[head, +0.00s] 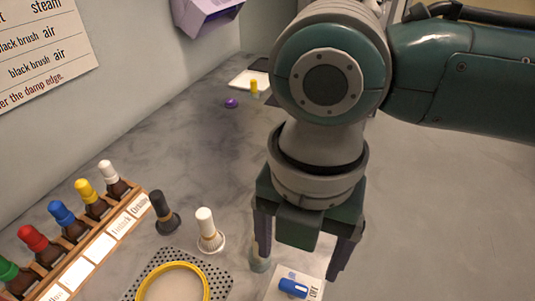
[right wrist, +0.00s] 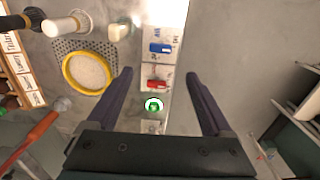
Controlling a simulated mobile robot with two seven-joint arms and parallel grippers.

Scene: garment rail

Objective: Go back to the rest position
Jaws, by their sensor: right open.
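My right gripper (head: 298,262) points down over the front of the grey worktop (head: 180,135) in the head view, its two dark fingers spread apart. In the right wrist view the gripper (right wrist: 158,74) shows a clear gap between its fingers with nothing held. The blue item also shows in the head view (head: 293,288). My left gripper is in neither view.
A wooden rack (head: 75,265) of colour-capped bottles stands at the left. A black-handled brush (head: 163,212), a white-handled brush (head: 208,230) and a yellow ring (head: 205,282) on a dotted mat are close to the gripper. A purple item (head: 231,102) lies farther back.

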